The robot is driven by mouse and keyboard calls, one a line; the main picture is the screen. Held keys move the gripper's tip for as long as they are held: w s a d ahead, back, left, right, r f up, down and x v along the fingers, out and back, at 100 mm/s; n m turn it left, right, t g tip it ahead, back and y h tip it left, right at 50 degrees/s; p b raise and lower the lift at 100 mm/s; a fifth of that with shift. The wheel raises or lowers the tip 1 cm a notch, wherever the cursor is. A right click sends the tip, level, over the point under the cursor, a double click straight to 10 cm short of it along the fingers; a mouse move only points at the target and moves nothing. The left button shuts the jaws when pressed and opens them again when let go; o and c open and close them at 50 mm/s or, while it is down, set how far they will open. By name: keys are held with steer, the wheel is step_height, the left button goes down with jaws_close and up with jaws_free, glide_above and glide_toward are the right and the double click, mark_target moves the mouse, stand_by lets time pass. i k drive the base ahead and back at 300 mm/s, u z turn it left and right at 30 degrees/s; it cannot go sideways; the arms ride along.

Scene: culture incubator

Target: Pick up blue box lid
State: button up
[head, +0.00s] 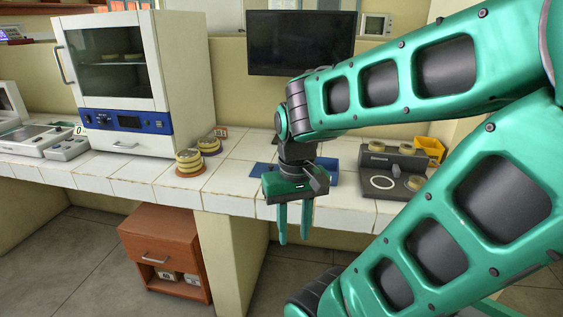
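A flat blue piece (258,168) lies on the white tiled counter, partly hidden behind my gripper and wrist. I cannot tell whether it is the blue box lid or a mat. No other blue lid can be made out. My gripper (294,238) points down in front of the counter's front edge, with its two green fingers apart and nothing between them. The fingertips hang below the level of the counter top.
The white incubator (190,80) stands on the counter (228,187) at left. Stacked round dishes (189,162) sit right of it. A dark device (383,200) and a yellow bin (430,148) are at right. An orange cabinet (160,238) stands below.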

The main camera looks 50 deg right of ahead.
mark_target(259, 168)
steer(key=z, duration=0.2)
steer(key=i, duration=0.95)
steer(key=z, duration=0.15)
